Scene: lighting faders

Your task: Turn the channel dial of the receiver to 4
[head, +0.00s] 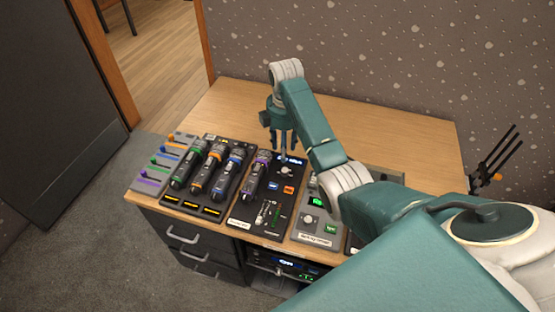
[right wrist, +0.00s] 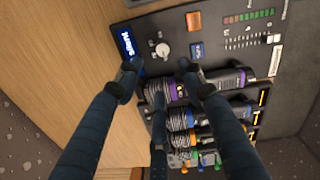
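A black panel (head: 256,221) on the wooden desk has a small blue display, a pale round dial (head: 286,171), an orange button and a blue button. In the right wrist view the dial (right wrist: 162,50) and display (right wrist: 127,43) show clearly; the display's text is too small to read surely. I cannot tell for sure that this panel is the receiver. My right gripper (head: 283,150) points down above the panel's far end, near the dial. In the wrist view its fingers (right wrist: 158,75) are spread and empty, apart from the dial. My left gripper is out of view.
A purple-banded microphone (head: 254,176) lies beside the dial; several more microphones (head: 211,171) and a fader board (head: 165,163) are at left. A grey panel (head: 315,226) stands at right. A rack unit (head: 287,264) sits below. The desk's back (head: 235,104) is clear.

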